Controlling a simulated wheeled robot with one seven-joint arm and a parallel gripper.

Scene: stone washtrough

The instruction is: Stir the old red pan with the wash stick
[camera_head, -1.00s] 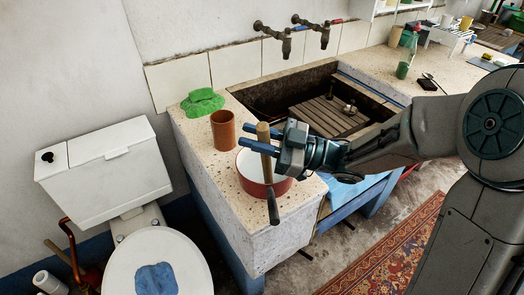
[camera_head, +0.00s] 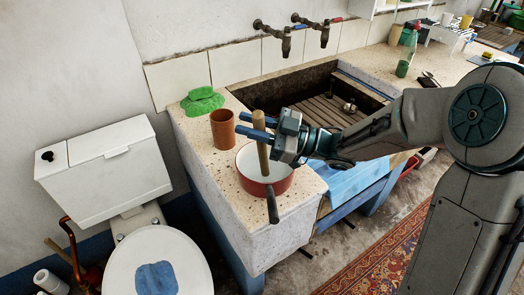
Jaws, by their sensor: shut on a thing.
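The red pan (camera_head: 248,185) has a pale inside and sits on the near end of the stone trough's ledge. Its dark handle (camera_head: 272,206) points toward the front edge. My gripper (camera_head: 260,127) is shut on the wash stick (camera_head: 263,155), a plain wooden rod held nearly upright. The blue fingers grip it near its top, above the pan. The stick's lower end shows against the pale inside of the pan. Whether it touches the bottom I cannot tell.
A brown cylinder (camera_head: 222,130) stands just behind the pan, close to my fingers. A green cloth (camera_head: 203,102) lies behind it. The sunken basin (camera_head: 300,98) with a wooden rack is to the right, below two taps (camera_head: 286,40). A toilet (camera_head: 110,175) stands left.

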